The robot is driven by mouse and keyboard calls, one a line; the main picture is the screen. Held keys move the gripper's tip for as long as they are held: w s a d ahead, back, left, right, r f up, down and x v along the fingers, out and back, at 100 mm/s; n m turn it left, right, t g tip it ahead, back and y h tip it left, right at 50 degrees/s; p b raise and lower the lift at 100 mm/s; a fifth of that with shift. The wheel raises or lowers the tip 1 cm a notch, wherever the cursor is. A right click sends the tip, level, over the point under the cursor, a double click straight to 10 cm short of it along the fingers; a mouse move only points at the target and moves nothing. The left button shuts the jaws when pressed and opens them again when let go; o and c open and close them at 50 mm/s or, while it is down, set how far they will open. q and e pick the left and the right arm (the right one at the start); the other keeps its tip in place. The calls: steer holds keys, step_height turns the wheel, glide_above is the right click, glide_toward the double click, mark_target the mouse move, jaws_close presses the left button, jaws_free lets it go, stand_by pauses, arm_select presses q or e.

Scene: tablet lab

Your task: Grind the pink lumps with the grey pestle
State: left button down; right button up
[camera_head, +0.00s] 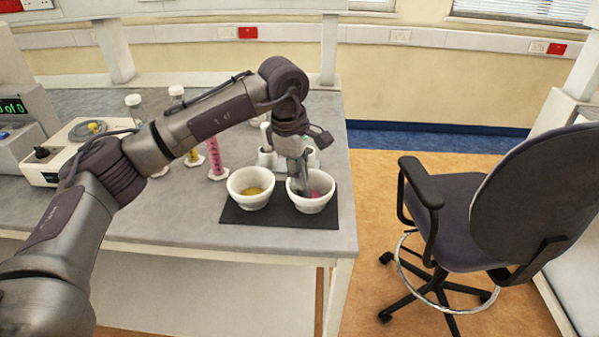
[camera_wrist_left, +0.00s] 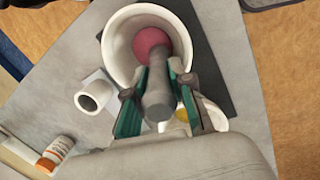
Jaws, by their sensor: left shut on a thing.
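My left gripper (camera_head: 300,178) is over the right white mortar (camera_head: 311,204), pointing down. In the left wrist view its green-padded fingers (camera_wrist_left: 158,100) are shut on the grey pestle (camera_wrist_left: 159,88). The pestle's lower end reaches into the white mortar (camera_wrist_left: 113,50). Pink material (camera_wrist_left: 151,42) shows in that bowl around the pestle's end; separate lumps cannot be made out. A little pink (camera_head: 316,194) also shows in the head view. Most of the pestle is hidden there by the gripper. My right gripper is not in view.
A second white mortar (camera_head: 248,202) with yellow material stands just left, on the same dark mat (camera_head: 268,217). Behind are a white cup (camera_head: 266,157), a pink-filled cylinder (camera_head: 215,158) and other labware. The bench's right edge is close; a chair (camera_head: 470,220) stands beyond it.

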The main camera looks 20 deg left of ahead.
arm_select(q)
steer(key=shift+r+p, duration=2.3)
steer(key=shift+r, duration=1.5)
